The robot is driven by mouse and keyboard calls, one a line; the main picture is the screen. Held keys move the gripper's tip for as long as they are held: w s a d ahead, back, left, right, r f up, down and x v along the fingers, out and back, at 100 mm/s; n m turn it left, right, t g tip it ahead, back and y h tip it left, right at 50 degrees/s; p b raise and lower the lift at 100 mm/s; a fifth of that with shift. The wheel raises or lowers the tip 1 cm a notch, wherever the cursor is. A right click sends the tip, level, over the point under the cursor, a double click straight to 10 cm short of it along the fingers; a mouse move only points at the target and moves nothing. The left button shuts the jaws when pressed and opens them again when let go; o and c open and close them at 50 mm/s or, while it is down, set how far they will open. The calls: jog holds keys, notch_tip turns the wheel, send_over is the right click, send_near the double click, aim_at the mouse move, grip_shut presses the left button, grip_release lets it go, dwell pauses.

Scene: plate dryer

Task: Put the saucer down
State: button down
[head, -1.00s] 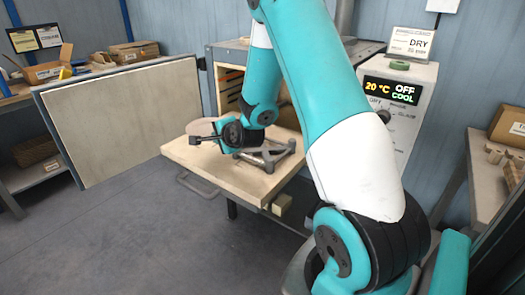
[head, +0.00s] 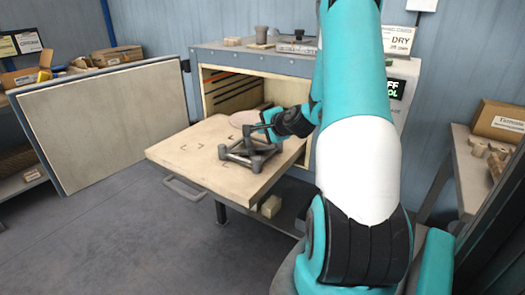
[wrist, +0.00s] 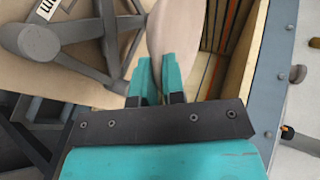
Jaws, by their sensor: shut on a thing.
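The saucer is a pale pinkish disc (head: 245,117), partly hidden behind my gripper (head: 262,130) in the head view. In the wrist view the saucer (wrist: 174,30) is seen at a slant, with its rim between the two teal fingers of my gripper (wrist: 161,72), which is shut on it. The saucer is over the rear part of the pulled-out wooden shelf (head: 190,150), near the dryer opening. I cannot tell whether it touches the shelf. A grey metal stand (head: 248,157) is on the shelf, in front of the saucer; it also shows in the wrist view (wrist: 60,45).
The dryer (head: 240,62) is open behind the shelf, with dark and orange rails inside. Its door panel (head: 105,125) stands open at left. A side bench with boxes (head: 498,120) is at right. The shelf's left part is bare.

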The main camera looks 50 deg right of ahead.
notch_tip(320, 180, down, 8)
jog(key=shift+r+b, duration=0.1)
jog(key=shift+b, duration=0.2)
jog(key=c, duration=1.5)
grip_release()
